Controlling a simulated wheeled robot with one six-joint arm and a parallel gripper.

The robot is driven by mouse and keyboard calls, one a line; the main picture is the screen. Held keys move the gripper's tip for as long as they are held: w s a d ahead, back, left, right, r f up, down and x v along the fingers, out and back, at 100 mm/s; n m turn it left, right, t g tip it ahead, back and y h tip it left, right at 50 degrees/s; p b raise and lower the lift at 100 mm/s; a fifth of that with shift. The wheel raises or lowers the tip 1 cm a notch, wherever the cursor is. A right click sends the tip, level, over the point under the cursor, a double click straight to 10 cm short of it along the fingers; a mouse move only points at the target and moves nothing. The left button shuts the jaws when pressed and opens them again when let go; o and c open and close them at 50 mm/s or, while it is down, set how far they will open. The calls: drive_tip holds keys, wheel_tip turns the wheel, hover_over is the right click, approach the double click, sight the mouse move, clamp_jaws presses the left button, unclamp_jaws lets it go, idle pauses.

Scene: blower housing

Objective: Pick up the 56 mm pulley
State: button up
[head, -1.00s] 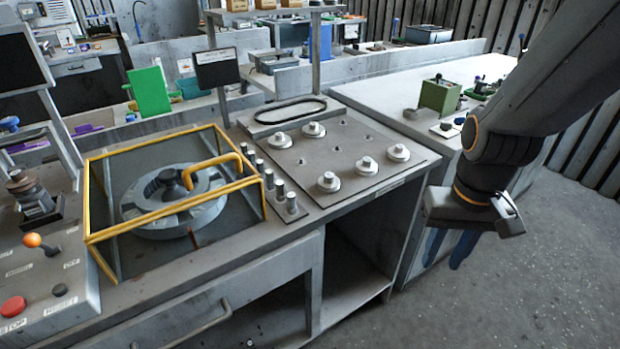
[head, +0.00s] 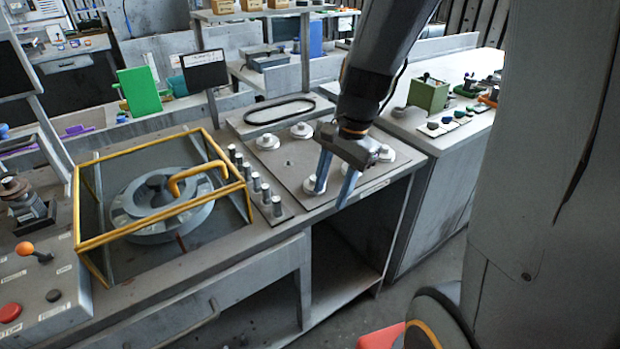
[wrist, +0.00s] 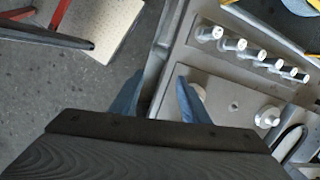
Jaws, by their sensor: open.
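Several pale round pulleys with hubs sit on a grey plate (head: 290,172) on the bench. I cannot tell which is the 56 mm one. One pulley (head: 267,142) is at the back left, one (head: 301,131) at the back, one (head: 386,154) at the right. The front pulley (head: 309,187) is partly behind a finger of my gripper (head: 333,192). My gripper is open, its two blue fingers apart over the plate's front edge. In the wrist view, a pulley (wrist: 199,91) shows beside the right finger, partly hidden; another pulley (wrist: 267,117) lies further right.
A row of metal pins (head: 265,190) stands left of the plate. A yellow-framed guard (head: 215,195) encloses a round housing (head: 160,205). A black belt loop (head: 280,110) lies behind the pulleys. A green block (head: 428,94) stands on the right bench.

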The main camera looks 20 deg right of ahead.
sight(314, 183)
drive_tip(key=w+d+r+m+t+y+p, duration=0.15)
drive_tip(key=w+r+m, duration=0.25)
drive_tip(key=w+m, duration=0.45)
drive_tip(key=shift+w+a+f+m+y+p, duration=0.2)
drive_tip(key=shift+f+m+p, duration=0.25)
drive_tip(key=shift+f, duration=0.65)
drive_tip(key=shift+w+a+f+m+h+p, duration=0.15)
drive_tip(key=shift+a+f+m+p, duration=0.25)
drive_tip(key=shift+f, duration=0.7)
drive_tip(key=shift+w+a+f+m+y+p, duration=0.2)
drive_tip(key=shift+f+m+p, duration=0.25)
drive_tip(key=shift+f, duration=0.65)
clamp_jaws()
